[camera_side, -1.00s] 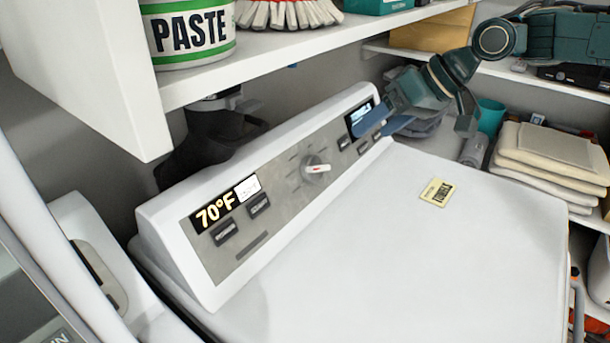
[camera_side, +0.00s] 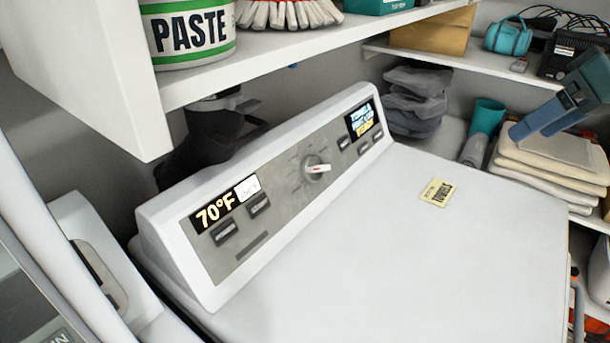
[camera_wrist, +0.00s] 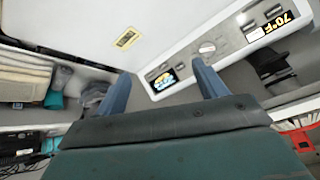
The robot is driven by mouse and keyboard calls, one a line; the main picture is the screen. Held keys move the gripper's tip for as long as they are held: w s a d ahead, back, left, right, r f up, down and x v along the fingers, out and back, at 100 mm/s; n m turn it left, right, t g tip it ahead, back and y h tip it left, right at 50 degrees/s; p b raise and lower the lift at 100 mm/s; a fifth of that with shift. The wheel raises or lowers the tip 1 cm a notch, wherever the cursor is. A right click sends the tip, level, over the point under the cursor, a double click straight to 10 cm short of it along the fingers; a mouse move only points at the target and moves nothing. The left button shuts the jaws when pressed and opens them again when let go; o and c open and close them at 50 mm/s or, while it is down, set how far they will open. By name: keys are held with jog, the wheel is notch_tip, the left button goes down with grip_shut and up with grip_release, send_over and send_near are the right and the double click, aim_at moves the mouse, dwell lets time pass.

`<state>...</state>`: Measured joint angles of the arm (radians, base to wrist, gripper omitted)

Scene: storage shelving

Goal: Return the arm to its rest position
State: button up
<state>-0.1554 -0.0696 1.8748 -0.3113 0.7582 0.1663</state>
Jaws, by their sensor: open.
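My gripper (camera_side: 538,124) is at the right edge of the side view, above and in front of the folded towels on the right shelf. Its blue fingers are apart and hold nothing. In the wrist view my gripper (camera_wrist: 160,90) shows two separated blue fingers, with the machine's control panel beyond them. The white machine (camera_side: 400,260) has a slanted panel with a dial (camera_side: 316,169), a 70°F display (camera_side: 214,209) and a lit screen (camera_side: 362,119). Most of my arm is outside the side view.
A yellow TOWELS label (camera_side: 437,192) lies on the machine's top. Folded towels (camera_side: 545,165), a teal cup (camera_side: 487,117) and grey folded cloths (camera_side: 415,100) are behind and right. A white shelf (camera_side: 270,65) overhangs the panel. The machine's top is otherwise clear.

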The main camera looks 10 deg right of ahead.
jog(key=s+d+f+m+h, duration=0.1)
jog(key=s+d+f, duration=0.1)
jog(key=s+d, duration=0.2)
jog(key=s+d+f+m+h, duration=0.1)
jog(key=s+d+f, duration=0.2)
jog(key=s, duration=0.7)
jog(key=s+d+f+m+h, duration=0.1)
jog(key=s+d+f, duration=0.1)
jog(key=s+d, duration=0.3)
jog(key=s, duration=0.3)
jog(key=shift+d+f+h, duration=0.2)
jog(key=shift+d+h, duration=0.1)
jog(key=shift+d, duration=0.05)
